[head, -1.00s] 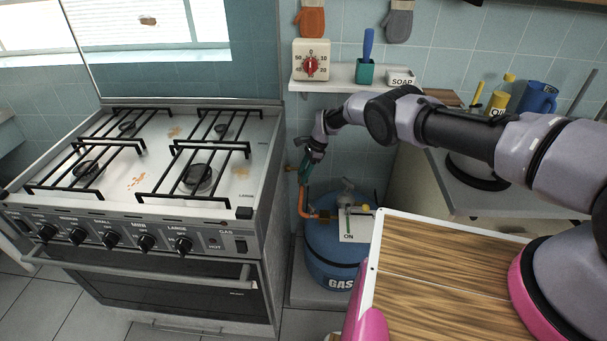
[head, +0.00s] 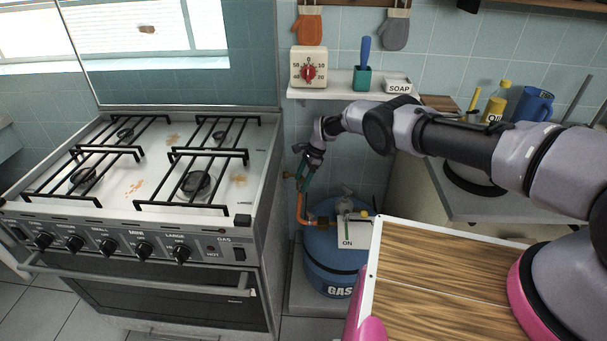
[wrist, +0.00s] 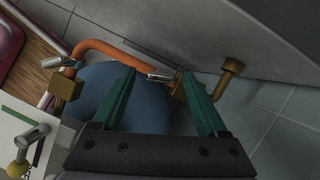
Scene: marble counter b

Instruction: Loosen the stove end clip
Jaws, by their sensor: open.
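The orange gas hose (head: 299,207) runs up from the cylinder toward the stove's right side; it also shows in the wrist view (wrist: 104,51). The stove end clip (wrist: 160,77) is a small silver clip on the hose end, beside a brass fitting (wrist: 180,91) by the stove wall. My gripper (wrist: 160,72) is open, with its two teal fingers spread on either side of the clip in the picture. I cannot tell the depth between fingers and clip. In the head view my gripper (head: 302,182) hangs beside the stove and hides the clip.
The stove (head: 125,215) stands close on the left. The blue gas cylinder (head: 330,265) with an ON card (head: 355,232) stands below my gripper. A second silver clip (wrist: 58,62) is at the hose's cylinder end. A shelf (head: 335,93) is above my wrist.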

